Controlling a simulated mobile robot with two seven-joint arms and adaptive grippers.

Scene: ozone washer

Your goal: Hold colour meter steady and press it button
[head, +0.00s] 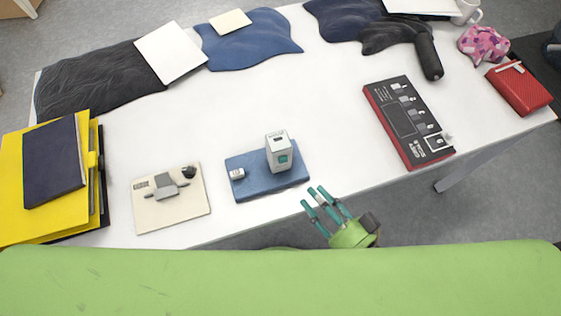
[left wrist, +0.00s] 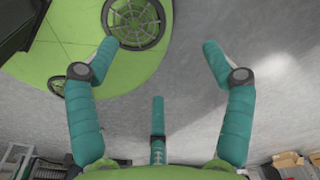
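My right gripper (head: 314,196) is at the table's front edge, just right of and in front of the base. Its teal fingers are apart, touching nothing. My left gripper (left wrist: 160,58) shows only in the left wrist view, fingers spread wide and empty, with floor beyond.
A beige instrument (head: 172,212) lies left of the base, with yellow folders (head: 12,185) farther left. A red and black control box (head: 408,122) lies to the right. Dark and blue cloths (head: 255,45) line the back. The table's middle (head: 300,90) is clear.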

